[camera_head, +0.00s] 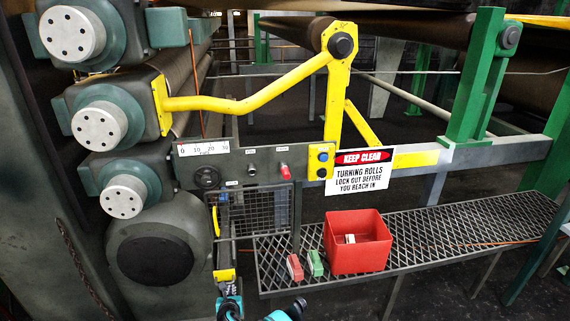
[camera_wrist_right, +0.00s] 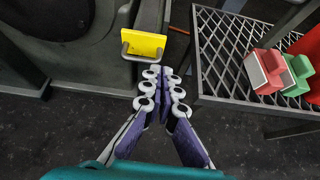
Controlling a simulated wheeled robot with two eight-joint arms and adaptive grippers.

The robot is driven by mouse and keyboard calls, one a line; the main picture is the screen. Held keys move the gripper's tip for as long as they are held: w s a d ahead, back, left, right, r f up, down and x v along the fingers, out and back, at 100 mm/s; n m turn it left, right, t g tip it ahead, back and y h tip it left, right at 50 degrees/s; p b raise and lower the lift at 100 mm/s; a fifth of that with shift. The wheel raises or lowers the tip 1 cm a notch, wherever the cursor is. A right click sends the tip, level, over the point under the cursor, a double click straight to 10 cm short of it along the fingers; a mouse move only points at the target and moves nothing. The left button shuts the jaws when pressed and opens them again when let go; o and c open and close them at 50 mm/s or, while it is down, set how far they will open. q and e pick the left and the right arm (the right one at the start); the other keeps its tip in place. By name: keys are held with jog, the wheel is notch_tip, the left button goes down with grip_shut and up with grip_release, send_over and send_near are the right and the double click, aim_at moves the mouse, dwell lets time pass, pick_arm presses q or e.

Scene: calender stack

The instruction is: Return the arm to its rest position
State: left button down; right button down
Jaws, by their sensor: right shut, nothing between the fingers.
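My right gripper (camera_head: 228,290) is low in the head view, left of the mesh shelf. In the right wrist view my right gripper (camera_wrist_right: 165,72) has its fingertips together, with nothing between them. A yellow bracket plate (camera_wrist_right: 144,45) lies just beyond the fingertips in that view; whether they touch it I cannot tell. The yellow bracket (camera_head: 224,275) also shows low in the head view. Teal parts of my arm show at the bottom edge of the head view. My left gripper is not in view.
The mesh shelf (camera_head: 440,238) holds a red bin (camera_head: 358,255) with a small pale item inside, plus a red block (camera_head: 295,267) and a green block (camera_head: 315,263). Rolls, a yellow lever (camera_head: 255,97) and a control panel (camera_head: 235,165) stand behind. Dark floor lies below.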

jog(key=w+d+r+m+h, duration=0.2)
jog(key=d+r+m, duration=0.6)
jog(key=d+r, duration=0.45)
jog(key=s+d+r+m+g, duration=0.2)
jog(key=s+d+r+m, duration=0.3)
jog(key=d+r+m, duration=0.6)
jog(key=s+d+r+m+g, duration=0.1)
jog(key=s+d+r+m, duration=0.25)
jog(key=s+d, duration=0.2)
jog(key=s+d+r+m+h, duration=0.1)
jog(key=s+d+r+m, duration=0.1)
jog(key=s+d+m, duration=0.4)
jog(key=s+d+r+m+g, duration=0.1)
jog(key=s+d+r+m, duration=0.2)
jog(key=s+d, duration=0.35)
jog(key=s+d+f+m, duration=0.1)
jog(key=s+f+m, duration=0.1)
jog(key=s+m, duration=0.5)
jog(key=s, duration=0.4)
jog(key=shift+s+d+f, duration=0.25)
jog(key=shift+s+d, duration=0.05)
jog(key=shift+s, duration=0.1)
jog(key=shift+g, duration=0.3)
